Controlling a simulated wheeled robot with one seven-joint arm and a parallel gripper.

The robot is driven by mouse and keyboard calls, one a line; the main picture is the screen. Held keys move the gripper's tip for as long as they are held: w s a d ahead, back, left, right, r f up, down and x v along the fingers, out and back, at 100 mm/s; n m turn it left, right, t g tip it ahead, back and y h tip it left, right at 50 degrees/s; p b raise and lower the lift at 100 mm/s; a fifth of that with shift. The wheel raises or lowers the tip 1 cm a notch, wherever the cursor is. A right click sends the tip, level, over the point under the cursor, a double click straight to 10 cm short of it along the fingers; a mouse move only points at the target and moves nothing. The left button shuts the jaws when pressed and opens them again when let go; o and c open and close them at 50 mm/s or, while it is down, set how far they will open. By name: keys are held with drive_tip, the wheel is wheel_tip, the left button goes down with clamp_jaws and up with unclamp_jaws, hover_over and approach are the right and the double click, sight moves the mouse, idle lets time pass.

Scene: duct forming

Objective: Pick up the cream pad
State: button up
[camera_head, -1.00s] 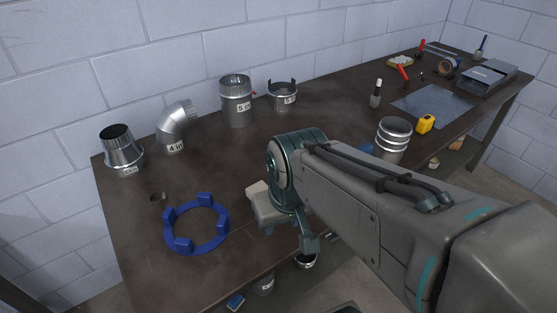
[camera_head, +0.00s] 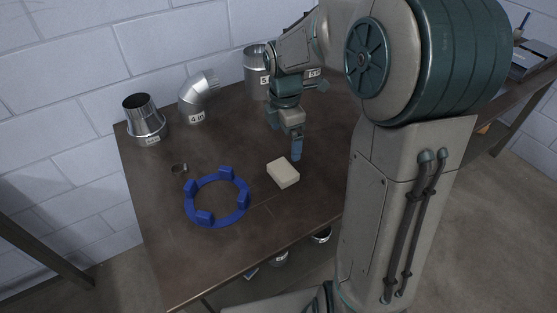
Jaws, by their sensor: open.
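The cream pad (camera_head: 283,173) is a small pale block lying flat on the dark brown table (camera_head: 180,245), just right of a blue ring. My gripper (camera_head: 295,155) points down just behind and to the right of the pad, with blue fingertips. It looks apart from the pad. The gap between the fingers is hard to see from this side, and nothing shows between them.
The blue ring with raised blocks (camera_head: 217,197) lies left of the pad. A metal cone (camera_head: 144,119), an elbow (camera_head: 197,97) and a collar (camera_head: 256,72) stand along the wall. The table's front is clear.

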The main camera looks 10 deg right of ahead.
drive_tip(key=w+n, duration=0.2)
hover_over(283, 169)
drive_tip(key=f, duration=0.9)
drive_tip(key=shift+s+a+f, duration=0.15)
drive_tip(key=shift+s, duration=0.1)
drive_tip(key=shift+w+f+p, duration=0.2)
drive_tip(key=shift+f+p, duration=0.4)
drive_tip(key=shift+f, duration=2.1)
drive_tip(key=c, duration=0.9)
drive_tip(key=shift+r, duration=0.1)
